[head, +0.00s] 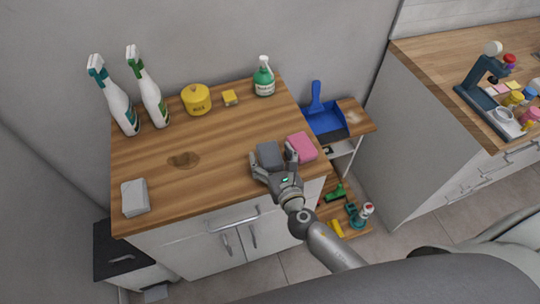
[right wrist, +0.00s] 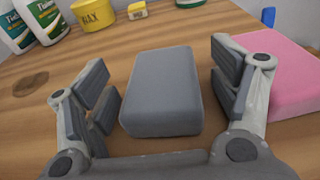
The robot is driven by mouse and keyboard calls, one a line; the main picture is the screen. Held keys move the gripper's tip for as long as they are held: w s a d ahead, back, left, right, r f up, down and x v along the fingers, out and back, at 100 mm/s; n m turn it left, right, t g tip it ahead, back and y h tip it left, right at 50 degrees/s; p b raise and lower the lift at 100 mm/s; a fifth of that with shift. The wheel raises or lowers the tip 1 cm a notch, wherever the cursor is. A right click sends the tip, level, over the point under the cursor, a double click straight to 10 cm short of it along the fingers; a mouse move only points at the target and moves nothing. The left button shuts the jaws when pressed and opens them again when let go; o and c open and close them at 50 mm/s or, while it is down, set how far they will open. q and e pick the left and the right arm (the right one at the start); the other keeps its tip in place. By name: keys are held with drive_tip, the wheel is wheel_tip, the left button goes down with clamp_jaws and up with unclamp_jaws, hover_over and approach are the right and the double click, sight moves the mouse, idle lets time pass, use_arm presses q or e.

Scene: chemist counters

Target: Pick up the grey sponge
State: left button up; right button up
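The grey sponge (head: 269,154) lies on the wooden counter top near its front right part. It also shows in the right wrist view (right wrist: 162,92), lying flat between my fingers. My right gripper (head: 272,160) is open, with one finger on each side of the sponge. In the right wrist view the gripper (right wrist: 160,100) shows gaps between both fingers and the sponge, the right one wider near the front. A pink sponge (head: 301,147) lies just right of the right finger. My left gripper is not in view.
Two spray bottles (head: 119,108), a yellow wax tin (head: 196,99), a small yellow block (head: 230,98) and a green-labelled bottle (head: 264,79) stand along the back. Folded grey cloth (head: 135,196) lies front left. A brown stain (head: 184,160) marks the otherwise clear middle.

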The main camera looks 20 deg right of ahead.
drive_tip(key=c, duration=0.6)
drive_tip(key=shift+c, duration=0.3)
drive_tip(key=shift+r, duration=0.1)
